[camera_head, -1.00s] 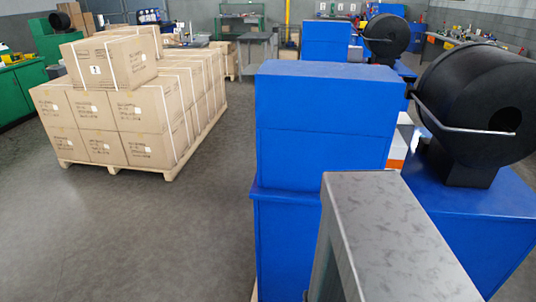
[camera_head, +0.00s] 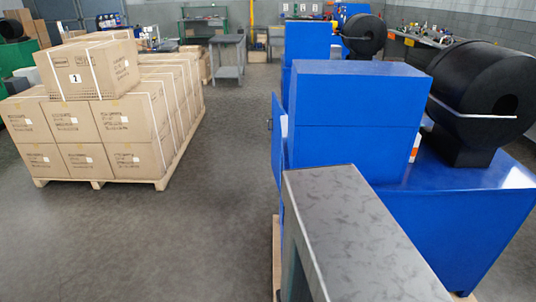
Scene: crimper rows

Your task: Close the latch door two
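A blue machine cabinet (camera_head: 355,110) stands right of centre, seen from its end. A narrow blue panel (camera_head: 277,140) with a small dark fitting sticks out along its left side. It looks like a door standing open, seen nearly edge-on. I cannot tell whether this is latch door two, as no number can be read on it. Another blue cabinet (camera_head: 306,42) stands behind in the row. My gripper is not in view.
A grey metal block (camera_head: 365,225) fills the lower right foreground. A black drum (camera_head: 485,95) sits on the blue machine base at right. Strapped cartons (camera_head: 75,120) on a wooden pallet (camera_head: 110,182) stand at left. Grey floor (camera_head: 215,190) lies clear between pallet and machines.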

